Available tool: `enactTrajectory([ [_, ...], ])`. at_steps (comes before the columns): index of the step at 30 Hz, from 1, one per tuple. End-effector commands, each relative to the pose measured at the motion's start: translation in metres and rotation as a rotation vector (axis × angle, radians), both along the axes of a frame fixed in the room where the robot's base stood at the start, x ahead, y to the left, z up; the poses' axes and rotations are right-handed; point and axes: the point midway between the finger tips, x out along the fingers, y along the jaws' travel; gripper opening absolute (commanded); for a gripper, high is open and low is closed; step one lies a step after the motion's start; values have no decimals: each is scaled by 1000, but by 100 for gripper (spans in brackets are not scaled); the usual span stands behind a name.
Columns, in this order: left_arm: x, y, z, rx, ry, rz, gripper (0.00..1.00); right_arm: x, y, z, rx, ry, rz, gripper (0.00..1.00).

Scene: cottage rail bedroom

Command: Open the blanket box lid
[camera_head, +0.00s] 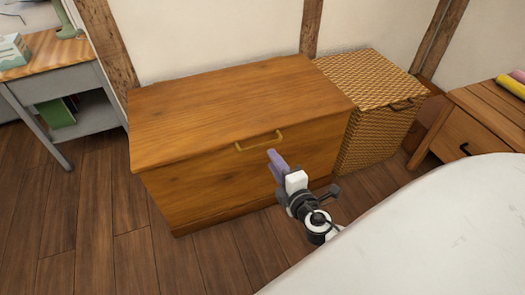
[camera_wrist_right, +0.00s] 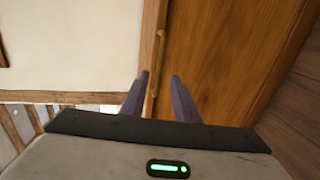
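The blanket box (camera_head: 215,180) is a wooden chest with a flat lid (camera_head: 230,100), which is shut. A brass bar handle (camera_head: 260,141) is at the front edge of the lid. My right gripper (camera_head: 275,156) is just in front of the box, close below and right of the handle in the head view. In the right wrist view its two purple fingers (camera_wrist_right: 159,88) are apart. A thin brass bar, which looks like the handle (camera_wrist_right: 158,55), shows ahead of and between them. Contact with it cannot be told. My left gripper is out of view.
A wicker hamper (camera_head: 375,115) stands against the box's right side. A wooden nightstand (camera_head: 480,125) is further right. A white bed (camera_head: 430,240) fills the lower right. A grey desk (camera_head: 60,85) is at left. The floor (camera_head: 110,220) left of the box is clear.

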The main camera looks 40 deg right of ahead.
Motion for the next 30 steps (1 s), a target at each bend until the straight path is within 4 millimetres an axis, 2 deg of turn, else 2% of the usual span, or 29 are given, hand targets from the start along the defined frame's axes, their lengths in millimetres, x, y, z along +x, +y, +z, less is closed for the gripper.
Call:
enactTrajectory([
  [15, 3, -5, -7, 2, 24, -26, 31, 81, -19, -16, 0, -2, 0, 28],
  [21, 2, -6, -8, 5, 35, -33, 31, 93, -22, -19, 1, 0, 1, 28],
  [29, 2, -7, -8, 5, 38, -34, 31, 93, -22, -19, 1, 0, 1, 28],
  [30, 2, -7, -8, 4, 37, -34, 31, 93, -22, -19, 1, 0, 1, 21],
])
